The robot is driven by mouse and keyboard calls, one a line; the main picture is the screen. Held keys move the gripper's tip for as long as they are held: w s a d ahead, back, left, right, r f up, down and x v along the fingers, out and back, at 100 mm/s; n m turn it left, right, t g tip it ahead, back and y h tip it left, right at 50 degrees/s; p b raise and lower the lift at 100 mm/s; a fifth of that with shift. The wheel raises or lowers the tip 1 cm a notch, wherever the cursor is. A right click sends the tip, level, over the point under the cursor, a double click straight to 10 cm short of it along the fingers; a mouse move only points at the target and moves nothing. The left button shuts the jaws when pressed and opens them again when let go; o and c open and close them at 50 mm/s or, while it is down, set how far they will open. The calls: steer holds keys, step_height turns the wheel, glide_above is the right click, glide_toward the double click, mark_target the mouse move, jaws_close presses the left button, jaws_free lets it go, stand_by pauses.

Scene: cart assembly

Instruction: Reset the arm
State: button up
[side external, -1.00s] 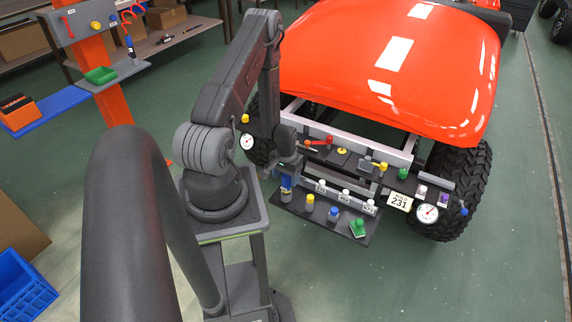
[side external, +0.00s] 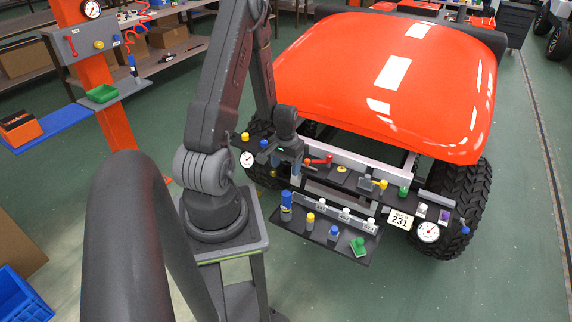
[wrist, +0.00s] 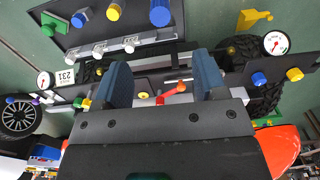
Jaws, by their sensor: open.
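My gripper (wrist: 163,75) is open and empty in the wrist view, its two dark blue fingers wide apart. In the side view my gripper (side external: 292,152) is above the left part of the cart's front panel, partly hidden by the wrist. The cart (side external: 385,75) has an orange hood. A blue cylinder (side external: 286,206) stands upright at the left end of its lower shelf (side external: 345,255), below and apart from my gripper. It also shows in the wrist view (wrist: 160,12). A red-handled lever (wrist: 177,88) appears between the fingers, beyond them.
The front panel carries knobs, a white gauge (side external: 428,232) at the right and another (side external: 247,159) at the left. The lower shelf holds a yellow knob (side external: 310,220), a blue one (side external: 334,232) and a green switch (side external: 358,245). Open floor (side external: 500,280) lies to the right.

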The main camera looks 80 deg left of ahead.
steer(key=w+d+r+m+t+y, duration=0.15)
steer(key=w+d+r, duration=0.25)
steer(key=d+r, duration=0.45)
steer(key=w+d+r+m+t, duration=0.1)
steer(key=w+d+r+m, duration=0.3)
steer(key=r, duration=0.7)
steer(key=s+d+r+m+t, duration=0.1)
steer(key=s+d+r, duration=0.3)
steer(key=d, duration=0.4)
steer(key=s+d+r+m+t+h, duration=0.1)
steer(key=s+d+r+m+t, duration=0.1)
steer(key=s+d+r, duration=0.3)
steer(key=d+r, duration=0.2)
steer(key=d, duration=0.1)
steer(key=shift+d+r, duration=0.3)
steer(key=shift+d, duration=0.05)
